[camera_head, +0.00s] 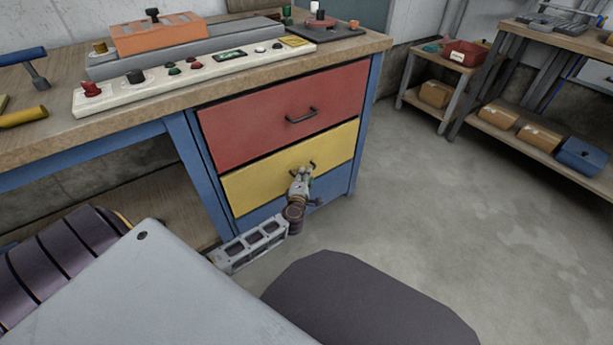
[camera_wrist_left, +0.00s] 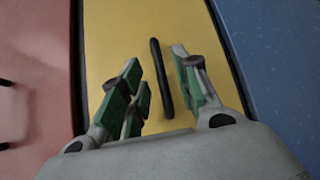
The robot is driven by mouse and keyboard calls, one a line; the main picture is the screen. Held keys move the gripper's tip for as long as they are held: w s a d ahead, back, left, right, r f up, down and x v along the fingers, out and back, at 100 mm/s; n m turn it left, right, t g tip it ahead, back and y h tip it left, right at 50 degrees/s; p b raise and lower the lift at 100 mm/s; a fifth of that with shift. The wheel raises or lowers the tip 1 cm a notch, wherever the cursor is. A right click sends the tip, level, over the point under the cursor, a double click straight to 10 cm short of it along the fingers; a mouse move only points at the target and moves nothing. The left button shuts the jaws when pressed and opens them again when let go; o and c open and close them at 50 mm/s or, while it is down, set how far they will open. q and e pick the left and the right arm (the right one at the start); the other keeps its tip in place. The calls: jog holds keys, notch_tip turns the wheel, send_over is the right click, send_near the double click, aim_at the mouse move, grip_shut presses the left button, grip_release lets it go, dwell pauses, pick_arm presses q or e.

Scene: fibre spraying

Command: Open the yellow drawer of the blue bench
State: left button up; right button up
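The blue bench (camera_head: 366,120) has a yellow drawer (camera_head: 262,182) below a red drawer. The yellow drawer's front looks flush with the bench, so it appears closed. Its dark bar handle (camera_wrist_left: 161,80) shows clearly in the left wrist view and is partly hidden by my gripper in the head view. My left gripper (camera_head: 304,171) is in front of the yellow drawer at the handle. In the left wrist view its green-padded fingers (camera_wrist_left: 158,62) stand apart on both sides of the handle, with gaps visible. My right gripper is not in view.
The red drawer (camera_head: 280,112) with its own handle (camera_head: 302,115) is just above. The bench top holds a white control panel (camera_head: 200,75), an orange block (camera_head: 157,35) and a hammer (camera_head: 35,75). Shelves with boxes stand at the right. The floor (camera_head: 430,210) before the bench's right side is clear.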

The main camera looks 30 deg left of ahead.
pick_arm(q)
jog(key=shift+b+x, duration=0.4)
jog(key=shift+x, duration=0.8)
jog(key=shift+c, duration=0.5)
grip_shut()
